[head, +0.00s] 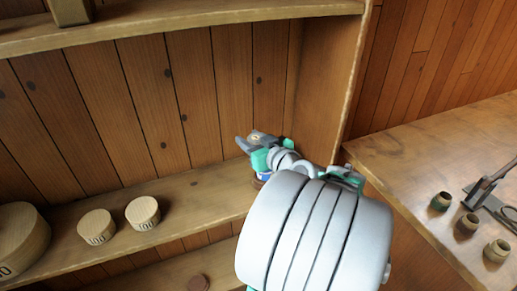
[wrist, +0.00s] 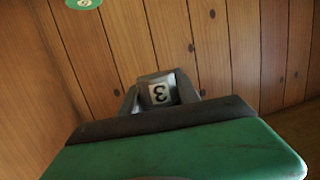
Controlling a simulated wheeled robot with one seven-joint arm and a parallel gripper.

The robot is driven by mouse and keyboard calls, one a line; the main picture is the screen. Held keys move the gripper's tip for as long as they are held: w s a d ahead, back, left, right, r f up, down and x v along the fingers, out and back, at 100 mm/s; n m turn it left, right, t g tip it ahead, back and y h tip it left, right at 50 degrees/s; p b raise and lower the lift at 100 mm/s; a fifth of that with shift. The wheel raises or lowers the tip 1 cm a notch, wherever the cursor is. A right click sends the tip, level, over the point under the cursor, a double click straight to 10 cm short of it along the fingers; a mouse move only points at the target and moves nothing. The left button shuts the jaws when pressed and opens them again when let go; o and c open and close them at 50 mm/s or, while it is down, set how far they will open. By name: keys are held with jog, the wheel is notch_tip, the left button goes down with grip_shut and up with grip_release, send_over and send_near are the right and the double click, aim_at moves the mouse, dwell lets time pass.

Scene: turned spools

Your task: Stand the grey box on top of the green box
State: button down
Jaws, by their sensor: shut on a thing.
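My gripper (head: 252,139) is above the right end of the middle shelf in the head view, its jaws close to the back boards. In the wrist view my gripper (wrist: 158,92) is shut on a small grey box (wrist: 160,93) with a pale label reading 3, upside down in the picture. The box is held clear of the shelf; the fingers hide its sides. A green round thing (wrist: 84,3) with a pale round label, seemingly the green box, is cut off by the top left edge of the wrist view. My arm hides part of the shelf below the gripper.
Two pale wooden round boxes (head: 142,213) (head: 97,227) and a larger one (head: 22,240) stand left on the middle shelf (head: 190,190). An upper shelf (head: 190,22) and side wall (head: 325,90) bound the space. Small pots (head: 467,223) stand on the bench at right.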

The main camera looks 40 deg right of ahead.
jog(key=w+d+f, duration=0.2)
jog(key=d+f, duration=0.1)
jog(key=w+d+f+p, duration=0.1)
jog(key=w+d+f, duration=0.2)
jog(key=w+d+f+p, duration=0.1)
jog(key=w+d+f, duration=0.1)
jog(key=d, duration=0.2)
jog(key=shift+w+f, duration=0.15)
jog(key=shift+f, duration=0.25)
jog(key=shift+w+d+f, duration=0.1)
jog(key=shift+d+f, duration=0.05)
jog(key=shift+f, duration=0.2)
notch_tip(320, 180, down, 3)
jog(key=shift+w+d+f+p, duration=0.1)
jog(key=shift+p, duration=0.4)
jog(key=shift+f+b, duration=0.2)
jog(key=shift+b, duration=0.15)
jog(key=c, duration=0.9)
grip_release()
jog(key=shift+r, duration=0.15)
